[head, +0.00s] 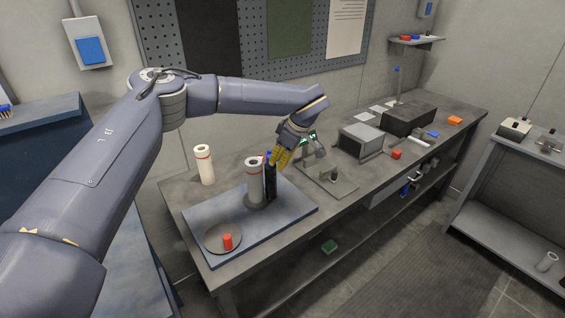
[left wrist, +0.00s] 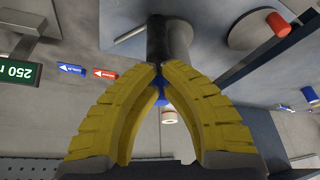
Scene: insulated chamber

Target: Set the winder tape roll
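A grey roll (head: 254,181) stands upright beside a black post (head: 270,180) on a blue-grey board; both also show at the top of the left wrist view, the roll (left wrist: 180,42) next to the post (left wrist: 157,38). My left gripper (head: 281,156), with yellow fingers, is at the top of the black post. In the left wrist view its fingertips (left wrist: 161,66) nearly meet, with something blue (left wrist: 162,88) in the gap. Whether they grip it is unclear. My right gripper is out of view.
The board (head: 222,249) also bears a round disc (head: 213,240) with a red cylinder (head: 228,241). A small stand (head: 340,187) is to the right, then a grey box (head: 361,139) and a dark box (head: 409,120). A green display (left wrist: 18,72) is near the gripper.

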